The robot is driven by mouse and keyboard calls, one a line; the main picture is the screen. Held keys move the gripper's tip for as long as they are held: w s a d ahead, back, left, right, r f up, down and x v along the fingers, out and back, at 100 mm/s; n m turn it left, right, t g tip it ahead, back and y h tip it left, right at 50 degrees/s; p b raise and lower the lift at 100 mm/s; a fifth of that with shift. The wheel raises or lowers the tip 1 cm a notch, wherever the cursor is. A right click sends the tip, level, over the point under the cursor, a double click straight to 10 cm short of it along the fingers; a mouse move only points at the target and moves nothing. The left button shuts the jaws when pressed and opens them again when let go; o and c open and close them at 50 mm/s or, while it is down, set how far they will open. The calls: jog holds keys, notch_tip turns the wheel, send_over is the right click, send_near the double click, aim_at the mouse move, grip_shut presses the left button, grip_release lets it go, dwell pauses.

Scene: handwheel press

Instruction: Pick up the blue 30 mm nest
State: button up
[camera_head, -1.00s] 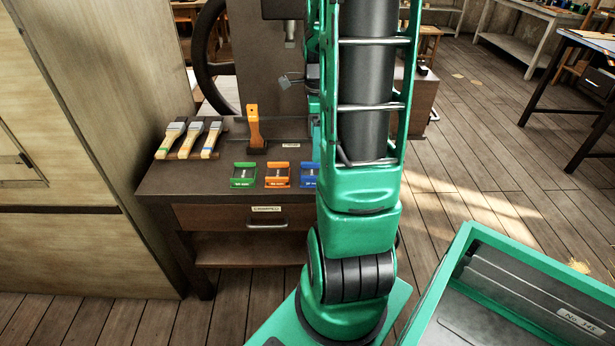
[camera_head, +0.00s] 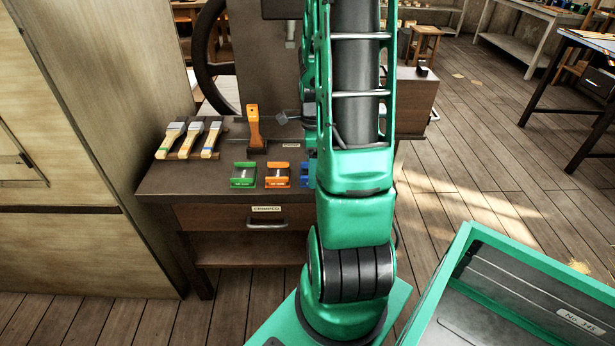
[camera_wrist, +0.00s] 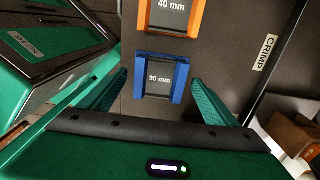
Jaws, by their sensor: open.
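The blue 30 mm nest (camera_wrist: 160,80) lies flat on the table, its "30 mm" label showing in the wrist view. In the head view the blue nest (camera_head: 305,176) is mostly hidden behind my arm; only its left edge shows. My gripper (camera_wrist: 158,80) is open and empty. In the wrist view its two green fingers point toward the nest, one to the left and one to the right of it, with a gap on each side. I cannot tell how far above the nest the fingertips are.
The orange 40 mm nest (camera_head: 278,176) lies beside the blue one, and the green nest (camera_head: 244,176) is further left. An orange-handled tool (camera_head: 254,128) stands behind them. Several brushes (camera_head: 190,138) lie at the table's left. A CRIMP label (camera_wrist: 265,52) is on the table.

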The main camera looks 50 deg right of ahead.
jog(key=c, duration=1.5)
jog(key=shift+r, duration=0.15)
